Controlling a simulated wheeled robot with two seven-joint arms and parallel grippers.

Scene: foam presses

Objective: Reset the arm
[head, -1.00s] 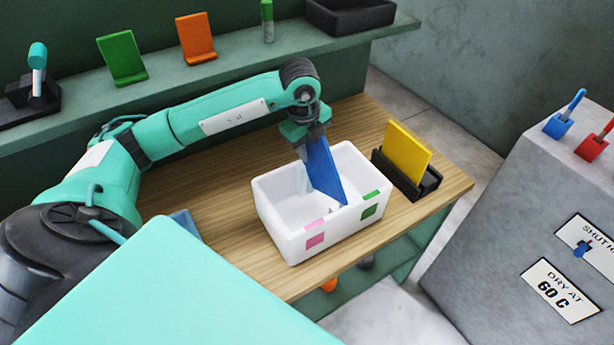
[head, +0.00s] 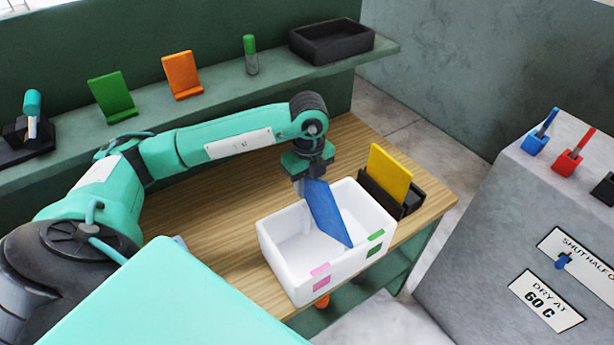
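A blue panel (head: 329,216) leans at a slant inside a white bin (head: 290,282) with pink and green tags. My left gripper (head: 300,187) is directly over the bin, at the panel's top edge. The panel's top now shows below the gripper's palm, and the fingers look loose around it, though the gap between them is partly hidden. A yellow panel (head: 391,172) stands in a black holder (head: 411,198) behind the bin to the right. My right gripper is out of view.
The wooden bench (head: 215,222) is bare left of the bin. A shelf behind holds a green stand (head: 112,97), an orange stand (head: 183,76), a green-topped bottle (head: 251,55) and a black tray (head: 332,42). A grey cabinet (head: 480,235) stands at right.

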